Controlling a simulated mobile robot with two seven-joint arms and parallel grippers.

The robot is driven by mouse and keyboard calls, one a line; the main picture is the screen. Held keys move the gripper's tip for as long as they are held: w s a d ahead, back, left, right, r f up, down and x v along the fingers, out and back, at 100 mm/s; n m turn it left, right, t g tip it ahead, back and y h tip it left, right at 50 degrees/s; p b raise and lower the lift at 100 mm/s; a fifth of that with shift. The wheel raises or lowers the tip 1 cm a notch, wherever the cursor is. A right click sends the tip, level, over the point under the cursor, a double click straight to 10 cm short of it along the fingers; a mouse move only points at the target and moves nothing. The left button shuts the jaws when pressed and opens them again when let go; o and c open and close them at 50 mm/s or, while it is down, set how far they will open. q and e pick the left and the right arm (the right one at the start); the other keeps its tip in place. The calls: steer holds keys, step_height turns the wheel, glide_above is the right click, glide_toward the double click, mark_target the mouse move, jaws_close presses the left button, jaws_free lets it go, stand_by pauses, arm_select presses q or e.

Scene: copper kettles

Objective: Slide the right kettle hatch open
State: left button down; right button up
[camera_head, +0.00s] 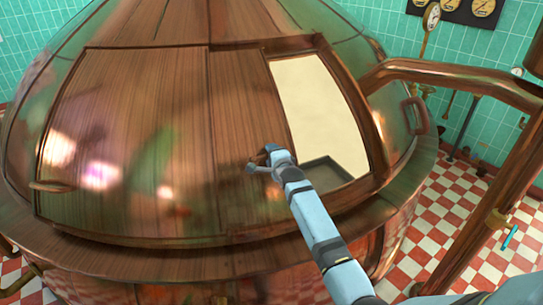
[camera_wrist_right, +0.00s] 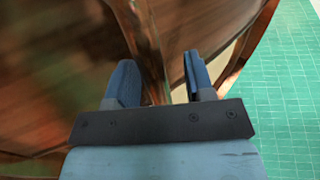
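The large copper kettle (camera_head: 110,262) fills the head view. Its right hatch panel (camera_head: 245,110) stands partly slid to the left, and a cream-coloured opening (camera_head: 318,110) shows to its right. My right gripper (camera_head: 262,162) is at the panel's right edge, low down, by a small dark handle that it mostly hides. In the right wrist view my right gripper's blue fingers (camera_wrist_right: 160,80) stand apart, with a copper edge (camera_wrist_right: 147,45) running behind the gap between them. I cannot tell whether they touch the handle. My left gripper is not in view.
A left handle (camera_head: 50,186) sits on the left side of the hatch. A thick copper pipe (camera_head: 450,72) runs off to the right, above the red-and-white checkered floor (camera_head: 420,240). Gauges (camera_head: 432,17) hang on the green tiled wall.

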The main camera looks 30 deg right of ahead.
steer(key=shift+f, duration=0.2)
steer(key=shift+s, duration=0.3)
steer(key=s+a+r+b, duration=0.1)
steer(key=s+r, duration=0.1)
steer(key=s, duration=1.1)
steer(key=shift+a, duration=0.35)
steer(key=s+a+f+n+g+y, duration=0.1)
steer(key=s+a+f+n, duration=0.4)
steer(key=s, duration=0.5)
steer(key=s+a+f+n+g+y+p, duration=0.1)
steer(key=s+a+f+n+g+y, duration=0.1)
steer(key=s+a+f+n, duration=0.4)
steer(key=s+a+f+n+g+y+p, duration=0.1)
steer(key=s+a+f+n+g+y, duration=0.1)
steer(key=s+a+f+n, duration=0.3)
steer(key=s+f+n, duration=0.3)
steer(key=s+n, duration=0.3)
steer(key=s, duration=0.4)
steer(key=shift+s+a+n, duration=0.3)
steer(key=shift+s+a, duration=0.05)
steer(key=shift+s, duration=0.05)
steer(key=shift+f, duration=0.1)
